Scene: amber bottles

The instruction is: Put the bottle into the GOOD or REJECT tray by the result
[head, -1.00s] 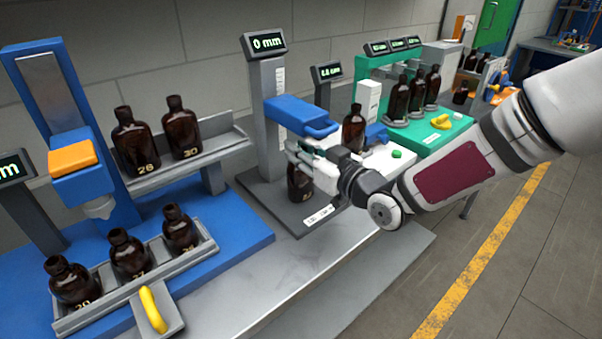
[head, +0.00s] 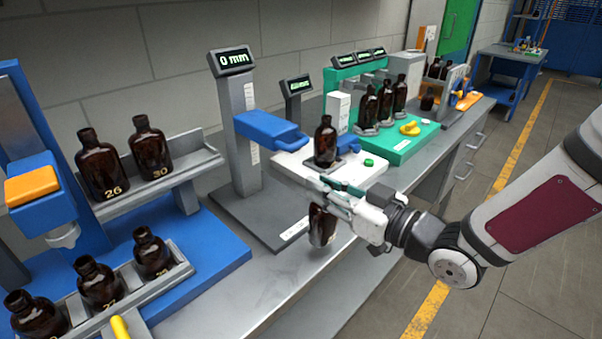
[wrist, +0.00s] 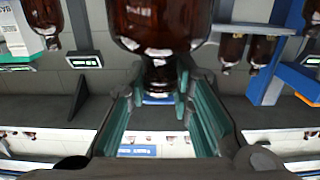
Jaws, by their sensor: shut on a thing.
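My gripper (head: 338,192) is shut on the neck of an amber bottle (head: 322,226) and holds it upright near the bench's front edge, clear of the grey gauge base (head: 240,215). In the wrist view the held bottle (wrist: 158,22) appears inverted, its neck between the green fingers (wrist: 160,82). The gauge (head: 245,120) with a blue jaw has a display (head: 235,60) reading 0 mm. Lettering that would mark a GOOD or REJECT tray cannot be made out.
Another amber bottle (head: 325,145) stands on a white station (head: 290,165) just behind my gripper. Several bottles stand on a green station (head: 400,142) farther right. Numbered bottles fill a grey rack (head: 178,275) and shelf (head: 200,160) at left. The floor right of the bench is clear.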

